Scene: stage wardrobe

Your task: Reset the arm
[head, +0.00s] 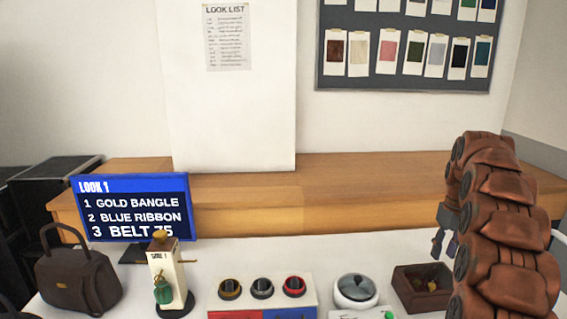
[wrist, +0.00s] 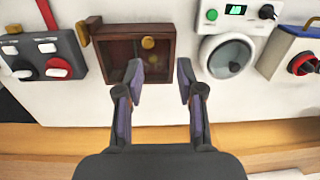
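My gripper (wrist: 161,78) is open and empty in the wrist view, its two dark fingers well apart. A brown wooden box (wrist: 108,37) with a small gold-coloured piece in it lies beyond the fingertips. In the head view my arm rises at the right edge, and the gripper (head: 445,243) hangs small and partly hidden beside it. It is above and to the right of the same brown box (head: 403,295), with nothing seen in its fingers.
The white table holds a handbag (head: 78,282), a screen (head: 132,208) listing gold bangle, blue ribbon and belt 75, a stand (head: 167,275), a three-knob panel (head: 262,305) and a round-lidded device (head: 356,288). A wooden counter (head: 330,170) stands behind. The wrist view also shows a switch panel (wrist: 45,70).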

